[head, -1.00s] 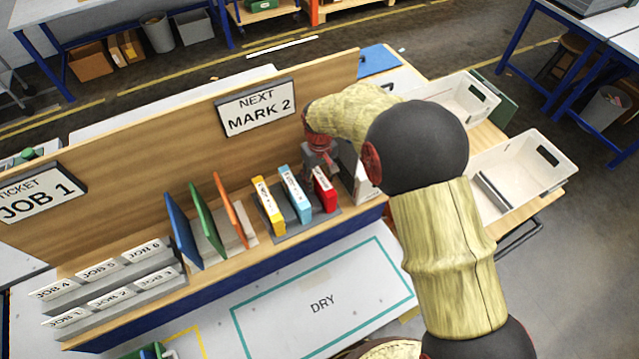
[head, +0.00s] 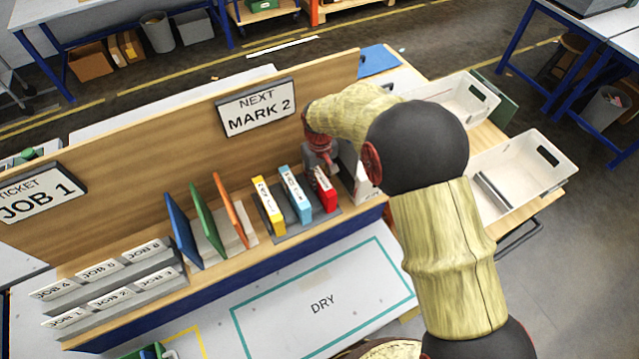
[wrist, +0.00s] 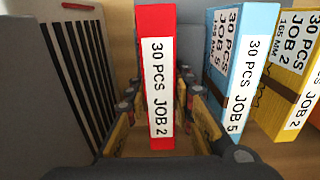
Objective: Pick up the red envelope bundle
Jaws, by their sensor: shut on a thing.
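The red envelope bundle (head: 328,199) stands upright at the right end of a row on the shelf. Its white label reads "30 PCS JOB 2" in the wrist view (wrist: 157,30). My gripper (head: 321,160) is at the back upper part of the bundle, partly hidden by my arm. In the wrist view my gripper (wrist: 158,105) has one finger on each side of the red bundle and is shut on it. The bundle's lower end is still low among its neighbours; whether it touches the shelf is hidden.
A light blue bundle (head: 297,203) and a yellow bundle (head: 270,212) stand just left of the red one. A grey slotted box (wrist: 62,75) is close on its other side. A wooden back panel (head: 150,140) rises behind. White bins (head: 540,200) stand to the right.

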